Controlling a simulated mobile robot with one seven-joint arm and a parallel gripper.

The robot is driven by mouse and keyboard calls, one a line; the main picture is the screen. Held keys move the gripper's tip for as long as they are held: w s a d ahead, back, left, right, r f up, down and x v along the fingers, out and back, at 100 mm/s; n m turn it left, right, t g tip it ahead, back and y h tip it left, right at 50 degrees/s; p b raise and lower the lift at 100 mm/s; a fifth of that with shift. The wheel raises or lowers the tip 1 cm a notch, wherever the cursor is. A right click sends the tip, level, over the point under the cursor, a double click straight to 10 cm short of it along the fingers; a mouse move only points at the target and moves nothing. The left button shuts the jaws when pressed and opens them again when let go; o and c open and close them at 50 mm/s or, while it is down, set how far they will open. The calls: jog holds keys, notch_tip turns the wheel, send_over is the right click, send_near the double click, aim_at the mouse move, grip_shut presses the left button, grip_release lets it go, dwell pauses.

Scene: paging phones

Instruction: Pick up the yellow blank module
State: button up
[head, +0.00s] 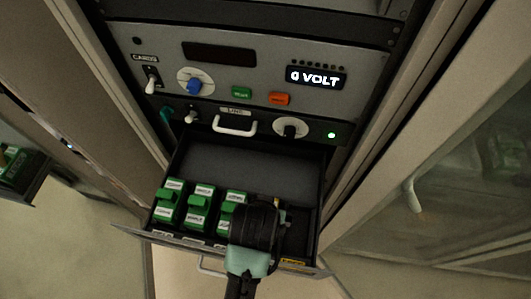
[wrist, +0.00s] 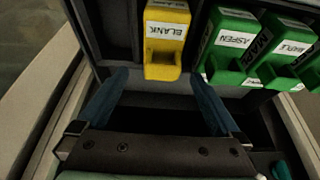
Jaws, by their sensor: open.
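The yellow blank module (wrist: 166,42) sits in the drawer at the top middle of the wrist view, with a white label reading BLANK. In the head view it is hidden behind my gripper and arm. My gripper (wrist: 160,100) is open and empty, with its two blue fingers apart. In the wrist view the module lies between and just beyond the fingertips. I cannot tell whether a finger touches it. In the head view my gripper (head: 285,215) is over the right part of the open drawer.
Green labelled modules (head: 197,206) stand in the drawer (head: 240,162), left of my gripper in the head view. In the wrist view, the green ASPEN module (wrist: 230,45) is close right of the yellow one. A control panel (head: 240,70) reading 0 VOLT rises behind. The drawer's back is empty.

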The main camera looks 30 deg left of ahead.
jog(key=x, duration=0.2)
jog(key=p+x, duration=0.1)
jog(key=x, duration=0.1)
jog(key=shift+s+f, duration=0.15)
jog(key=shift+s, duration=0.25)
jog(key=shift+w+f, duration=0.25)
jog(key=shift+f, duration=0.35)
jog(key=shift+c, duration=0.2)
jog(key=c, duration=1.5)
jog(key=shift+r, duration=0.1)
